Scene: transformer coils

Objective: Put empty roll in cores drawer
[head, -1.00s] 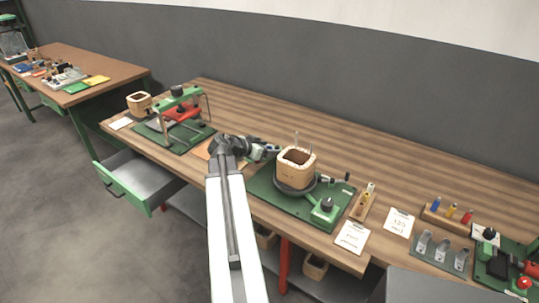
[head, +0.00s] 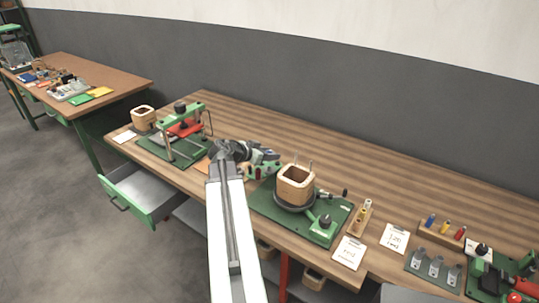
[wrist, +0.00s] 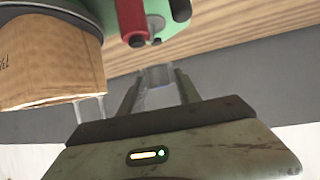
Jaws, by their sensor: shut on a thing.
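My gripper (head: 272,157) is at the end of the outstretched arm, above the bench, left of the winding stand. In the wrist view its two fingers (wrist: 160,92) are shut on a small greyish, see-through-looking piece (wrist: 158,74), seemingly the empty roll. In the head view I cannot make this piece out. An open grey drawer with a green front (head: 142,193) sticks out under the bench's left end. It looks empty, and no label on it is readable. My gripper is to the right of the drawer and higher, apart from it.
A square wooden form (head: 296,186) stands on the green winding stand (head: 268,205), close to my gripper; it also shows in the wrist view (wrist: 45,60). A green press with red parts (head: 183,130) stands left. Cards, colored-handled tools and metal holders (head: 435,268) lie right. Floor at left is clear.

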